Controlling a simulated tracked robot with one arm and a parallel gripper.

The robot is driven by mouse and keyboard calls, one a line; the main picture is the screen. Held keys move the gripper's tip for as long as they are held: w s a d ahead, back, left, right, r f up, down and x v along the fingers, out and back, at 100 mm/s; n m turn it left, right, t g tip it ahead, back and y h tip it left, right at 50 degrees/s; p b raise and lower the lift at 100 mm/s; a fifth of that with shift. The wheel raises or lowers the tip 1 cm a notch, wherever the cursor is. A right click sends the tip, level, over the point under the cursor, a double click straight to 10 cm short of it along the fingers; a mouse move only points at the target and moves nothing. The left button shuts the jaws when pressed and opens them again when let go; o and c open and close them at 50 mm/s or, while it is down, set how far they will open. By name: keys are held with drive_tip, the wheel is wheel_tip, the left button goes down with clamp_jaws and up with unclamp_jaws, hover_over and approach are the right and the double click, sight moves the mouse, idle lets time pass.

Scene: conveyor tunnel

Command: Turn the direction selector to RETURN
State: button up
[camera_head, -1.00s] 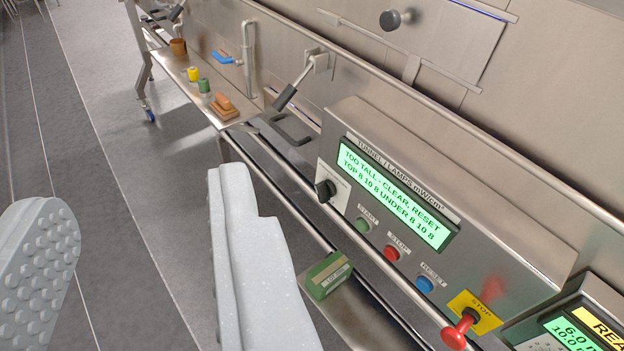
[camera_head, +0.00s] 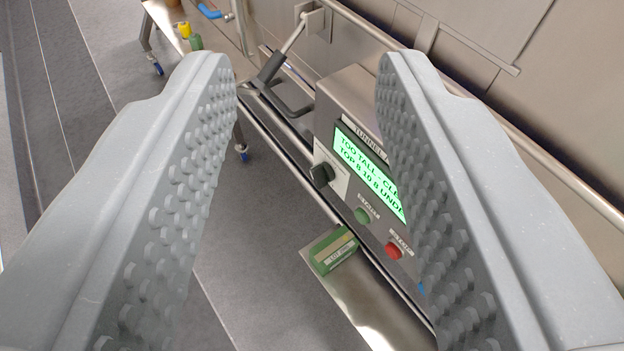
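The direction selector looks to be the black knob (camera_head: 321,174) on a pale plate at the left end of the control panel (camera_head: 352,88). Its markings are too small to read. My gripper (camera_head: 305,72) is open and empty, with one studded finger on each side of the picture. The knob shows between the fingers, apart from them and beyond them. The green display (camera_head: 362,172) reads "TOO TALL - CLE..." and "TOP 8 10 8 UNDE..."; the right finger hides its right part.
A green button (camera_head: 362,215) and a red button (camera_head: 394,248) sit below the display. A green box (camera_head: 333,250) lies on a metal shelf (camera_head: 375,318) below the panel. A lever (camera_head: 283,52) and a rail stand behind. Open floor lies left.

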drive_tip(key=w+f+n+g+h, duration=0.2)
drive_tip(key=w+f+n+g, duration=0.15)
drive_tip(key=f, duration=0.55)
drive_tip(key=w+f+n+g+h, duration=0.1)
drive_tip(key=w+f+n+g, duration=0.15)
drive_tip(key=w+f, duration=0.45)
drive_tip(key=n+t+h, duration=0.1)
drive_tip(key=n+h, duration=1.1)
drive_tip(key=n, duration=1.3)
approach(314, 181)
drive_tip(key=b+x, duration=0.3)
drive_tip(key=x, duration=0.6)
